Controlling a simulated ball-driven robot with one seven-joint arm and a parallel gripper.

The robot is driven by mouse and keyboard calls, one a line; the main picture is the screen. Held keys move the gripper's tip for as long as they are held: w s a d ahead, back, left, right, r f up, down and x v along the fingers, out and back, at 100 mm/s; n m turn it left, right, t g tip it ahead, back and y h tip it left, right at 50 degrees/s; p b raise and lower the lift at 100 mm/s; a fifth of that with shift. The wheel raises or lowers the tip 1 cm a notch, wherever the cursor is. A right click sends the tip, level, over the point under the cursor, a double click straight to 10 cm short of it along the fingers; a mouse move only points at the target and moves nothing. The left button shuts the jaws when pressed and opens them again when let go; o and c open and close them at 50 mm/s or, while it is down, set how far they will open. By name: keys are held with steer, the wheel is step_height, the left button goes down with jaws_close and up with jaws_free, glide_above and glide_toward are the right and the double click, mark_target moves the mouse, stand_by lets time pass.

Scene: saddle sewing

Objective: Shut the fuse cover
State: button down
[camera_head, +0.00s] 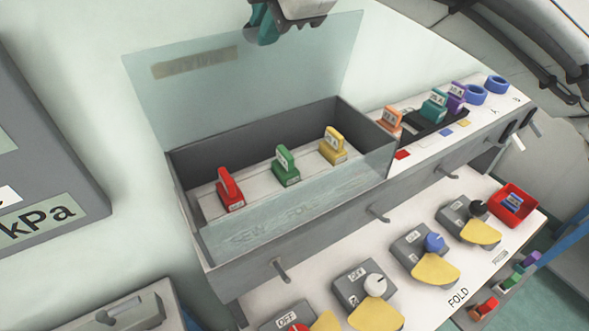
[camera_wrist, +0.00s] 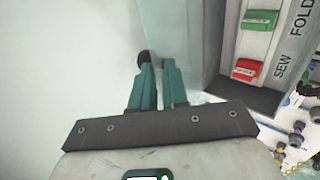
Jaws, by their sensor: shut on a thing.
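The clear fuse cover (camera_head: 255,85) stands raised, nearly upright, at the back of the grey fuse box (camera_head: 188,192). The box is open at the top. It holds a red fuse (camera_head: 229,192), a green fuse (camera_head: 287,167) and a yellow fuse (camera_head: 333,147) in a row. My gripper (camera_head: 265,30) is at the cover's top edge, right of its middle. In the wrist view its teal fingers (camera_wrist: 156,82) are close together, shut on the cover's edge, with a dark round knob (camera_wrist: 143,57) at their tips. The exact contact is hard to see.
Orange, teal and purple fuses (camera_head: 435,106) and blue rings (camera_head: 485,90) are on the ledge to the right. Below are several dials with yellow plates (camera_head: 436,271) and a red tray (camera_head: 528,194). A kPa gauge (camera_head: 45,213) is at left. The space above the box is clear.

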steer(key=shift+s+d+f+t+b, duration=0.3)
steer(key=shift+s+f+b, duration=0.15)
steer(key=shift+b, duration=0.45)
steer(key=shift+s+d+r, duration=0.1)
steer(key=shift+s+r, duration=0.05)
steer(key=shift+s+d+f+b, duration=0.1)
steer(key=shift+s+f+b, duration=0.1)
steer(key=shift+b, duration=0.45)
steer(key=shift+y, duration=0.3)
steer(key=shift+s+d+f+t+b, duration=0.2)
steer(key=shift+t+b, duration=0.1)
steer(key=shift+b, duration=0.25)
steer(key=shift+s+d+f+t+b, duration=0.2)
steer(key=shift+s+t+b, duration=0.15)
steer(key=shift+b, duration=0.6)
steer(key=shift+s+r+y, duration=0.1)
steer(key=shift+y, duration=0.2)
steer(key=shift+s+d+f+t+y+b, duration=0.3)
steer(key=shift+s+d+f+t+b, duration=0.2)
steer(key=shift+b, duration=1.2)
steer(key=shift+s+b, duration=0.25)
steer(key=shift+b, duration=0.1)
